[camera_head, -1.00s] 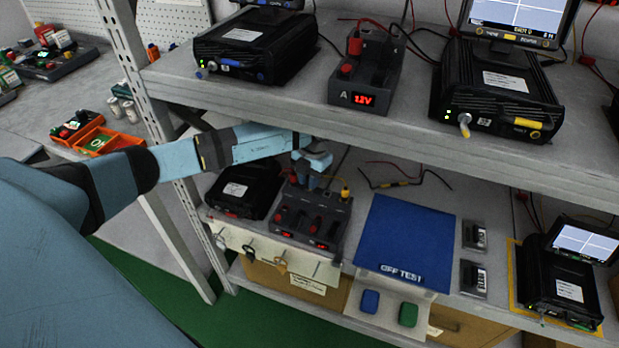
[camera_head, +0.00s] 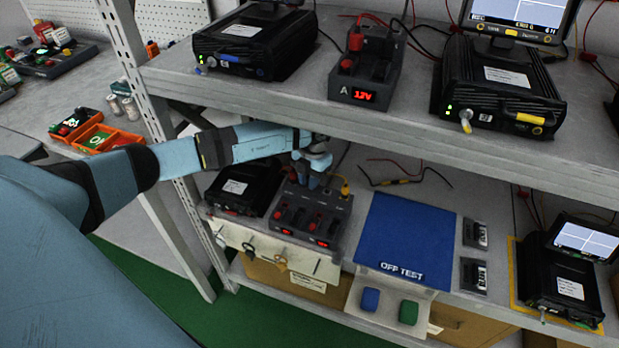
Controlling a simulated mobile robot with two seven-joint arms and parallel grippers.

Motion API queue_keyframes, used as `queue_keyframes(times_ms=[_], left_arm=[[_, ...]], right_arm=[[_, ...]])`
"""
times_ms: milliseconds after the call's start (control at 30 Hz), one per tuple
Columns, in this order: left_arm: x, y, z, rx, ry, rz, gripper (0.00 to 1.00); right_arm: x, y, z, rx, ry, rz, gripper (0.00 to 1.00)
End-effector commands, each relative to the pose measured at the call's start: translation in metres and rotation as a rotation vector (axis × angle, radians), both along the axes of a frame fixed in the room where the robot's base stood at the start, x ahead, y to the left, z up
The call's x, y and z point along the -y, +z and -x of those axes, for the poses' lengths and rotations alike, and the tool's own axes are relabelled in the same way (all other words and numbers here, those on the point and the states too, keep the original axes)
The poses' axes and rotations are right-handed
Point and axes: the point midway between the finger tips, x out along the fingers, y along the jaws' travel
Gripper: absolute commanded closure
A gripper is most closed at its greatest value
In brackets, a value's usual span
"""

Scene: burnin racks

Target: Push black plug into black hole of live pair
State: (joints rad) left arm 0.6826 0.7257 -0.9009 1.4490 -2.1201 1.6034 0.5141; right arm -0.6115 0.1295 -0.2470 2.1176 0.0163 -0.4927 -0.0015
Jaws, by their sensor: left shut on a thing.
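My left gripper (camera_head: 308,178) reaches in from the left under the upper shelf. It points down at the back of a dark power supply block (camera_head: 300,225) on the lower shelf. It is shut on a small dark thing, most likely the black plug, which the fingers and wrist mostly hide. The block has red plugs or knobs on top and two lit red displays on its front. A yellow plug (camera_head: 345,187) stands at its back right corner. The black holes are too small to tell apart. My right gripper is not in view.
A black unit (camera_head: 243,187) stands just left of the block, and a blue mat (camera_head: 405,235) lies to its right. The upper shelf edge (camera_head: 400,120) runs close above my wrist. A loose red and black lead (camera_head: 405,182) lies behind the mat.

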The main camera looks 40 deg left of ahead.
Motion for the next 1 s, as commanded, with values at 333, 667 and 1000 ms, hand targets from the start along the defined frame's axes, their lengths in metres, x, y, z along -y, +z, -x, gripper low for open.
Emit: queue_keyframes(times_ms=[333,667,1000], left_arm=[[-0.0002,0.0004,-0.0002,0.0,0.0,0.0,0.49],[-0.0002,0.0,0.0,0.0,0.0,0.0,0.28],[-0.0007,-0.0003,0.0002,-0.001,0.001,-0.001,0.28]], right_arm=[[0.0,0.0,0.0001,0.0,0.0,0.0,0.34],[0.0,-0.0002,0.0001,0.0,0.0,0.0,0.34],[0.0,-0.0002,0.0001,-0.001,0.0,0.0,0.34]])
